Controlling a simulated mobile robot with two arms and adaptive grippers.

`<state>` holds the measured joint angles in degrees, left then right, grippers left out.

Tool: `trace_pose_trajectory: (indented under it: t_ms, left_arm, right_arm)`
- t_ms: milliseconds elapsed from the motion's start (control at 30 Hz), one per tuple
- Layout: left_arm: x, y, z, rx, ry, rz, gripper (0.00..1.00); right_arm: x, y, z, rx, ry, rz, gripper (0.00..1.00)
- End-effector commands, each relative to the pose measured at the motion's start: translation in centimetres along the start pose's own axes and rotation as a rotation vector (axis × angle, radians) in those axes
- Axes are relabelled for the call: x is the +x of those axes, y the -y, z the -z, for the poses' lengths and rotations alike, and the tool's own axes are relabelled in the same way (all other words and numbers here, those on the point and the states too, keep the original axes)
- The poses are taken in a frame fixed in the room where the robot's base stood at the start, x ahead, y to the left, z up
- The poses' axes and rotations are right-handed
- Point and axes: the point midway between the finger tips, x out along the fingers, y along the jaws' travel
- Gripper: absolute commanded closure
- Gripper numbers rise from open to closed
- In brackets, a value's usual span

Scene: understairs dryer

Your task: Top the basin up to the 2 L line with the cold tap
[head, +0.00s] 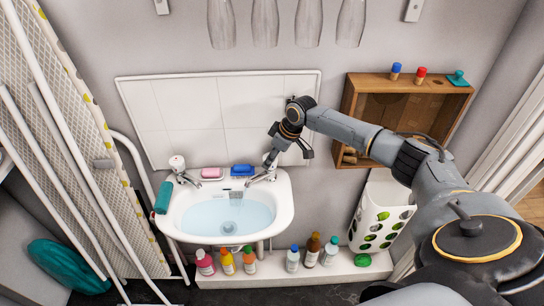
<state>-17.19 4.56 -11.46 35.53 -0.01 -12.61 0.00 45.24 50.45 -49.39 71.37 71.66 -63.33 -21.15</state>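The white basin (280,212) is on the wall at centre, with pale blue water (225,216) in it. A small dark marking (232,195) shows on its back inner wall; I cannot read the lines. A chrome tap with a red dot (178,165) stands at its back left. The other chrome tap (262,178) stands at its back right, its top partly hidden by my gripper. I cannot make out a stream from either spout. My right gripper (289,151) is at this right tap, fingers spread apart; contact is unclear. My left gripper is not in view.
Pink soap (211,173) and a blue item (242,170) lie between the taps. Several bottles (205,262) line the ledge below. A wooden wall box (410,106) and white basket (378,222) are right.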

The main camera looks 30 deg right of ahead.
Motion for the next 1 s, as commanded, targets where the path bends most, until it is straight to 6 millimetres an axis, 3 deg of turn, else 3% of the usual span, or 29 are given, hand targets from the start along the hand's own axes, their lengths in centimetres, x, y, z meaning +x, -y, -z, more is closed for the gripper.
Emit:
trace_pose_trajectory:
  t_ms: [33,100,233,600,1000]
  left_arm:
    - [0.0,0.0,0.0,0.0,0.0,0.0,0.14]
    - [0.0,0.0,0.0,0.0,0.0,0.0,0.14]
    - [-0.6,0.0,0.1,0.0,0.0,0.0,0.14]
    - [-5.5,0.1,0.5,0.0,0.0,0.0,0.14]
    - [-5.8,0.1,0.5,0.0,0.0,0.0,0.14]
  right_arm:
    - [0.0,0.0,0.0,0.0,0.0,0.0,0.76]
    - [0.0,0.0,0.0,0.0,0.0,0.0,0.86]
    - [-0.2,0.1,0.1,0.015,0.0,-0.005,0.86]
    - [-0.4,0.3,0.2,0.254,0.002,-0.101,0.86]
    - [0.0,0.2,0.1,0.303,-0.001,-0.124,0.86]
